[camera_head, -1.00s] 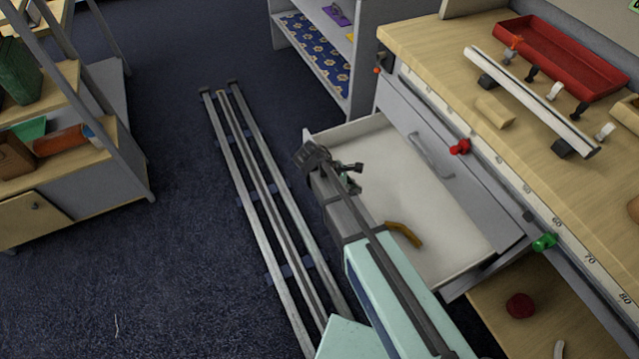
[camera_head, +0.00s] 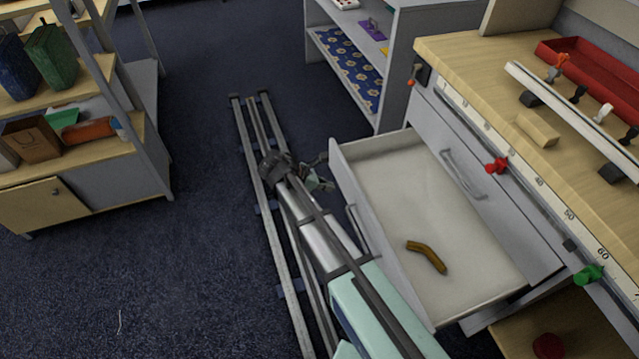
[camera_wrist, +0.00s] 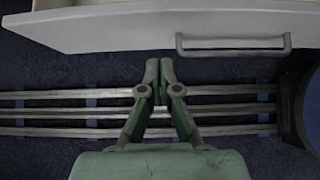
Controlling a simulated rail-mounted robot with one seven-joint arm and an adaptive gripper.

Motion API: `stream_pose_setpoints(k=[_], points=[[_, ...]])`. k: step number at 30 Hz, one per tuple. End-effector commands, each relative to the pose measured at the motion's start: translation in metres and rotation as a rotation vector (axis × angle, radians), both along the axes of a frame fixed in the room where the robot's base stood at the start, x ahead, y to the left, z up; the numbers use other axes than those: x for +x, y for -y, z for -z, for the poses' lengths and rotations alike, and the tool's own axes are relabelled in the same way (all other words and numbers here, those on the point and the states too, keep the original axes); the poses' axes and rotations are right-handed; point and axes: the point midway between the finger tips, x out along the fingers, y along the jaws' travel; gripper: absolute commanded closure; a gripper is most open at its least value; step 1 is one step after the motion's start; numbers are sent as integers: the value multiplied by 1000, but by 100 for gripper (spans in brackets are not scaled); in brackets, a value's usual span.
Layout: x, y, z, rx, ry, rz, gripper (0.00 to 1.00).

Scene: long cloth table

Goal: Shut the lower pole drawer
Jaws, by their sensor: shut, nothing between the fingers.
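The lower pole drawer (camera_head: 395,178) is pulled well out of the grey cabinet, below a closed upper drawer (camera_head: 455,150). A bent mustard-brown piece (camera_head: 427,256) lies on its pale floor. Its front faces left, and its bar handle (camera_head: 357,228) is partly hidden behind my arm. In the wrist view the drawer front (camera_wrist: 120,30) spans the top, with the handle (camera_wrist: 233,46) right of centre. My gripper (camera_head: 318,174) is outside the drawer, left of its front panel. In the wrist view my gripper (camera_wrist: 159,68) is shut and empty, below and left of the handle, apparently apart from the front.
Floor rails (camera_head: 262,190) run under my arm. A wooden shelf unit (camera_head: 95,195) stands at left, a grey shelf (camera_head: 352,70) behind. The bench top (camera_head: 470,62) carries a red tray (camera_head: 590,66) and a white rail.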

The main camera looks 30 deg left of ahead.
Motion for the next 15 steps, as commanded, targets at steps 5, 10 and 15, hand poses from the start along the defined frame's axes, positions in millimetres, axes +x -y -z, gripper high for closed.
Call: stream_pose_setpoints(k=[5, 10, 15], points=[[18, 18, 26, -2, -1, 2, 100], [34, 35, 28, 0, 0, 3, 100], [44, 45, 27, 1, 0, 2, 100]])
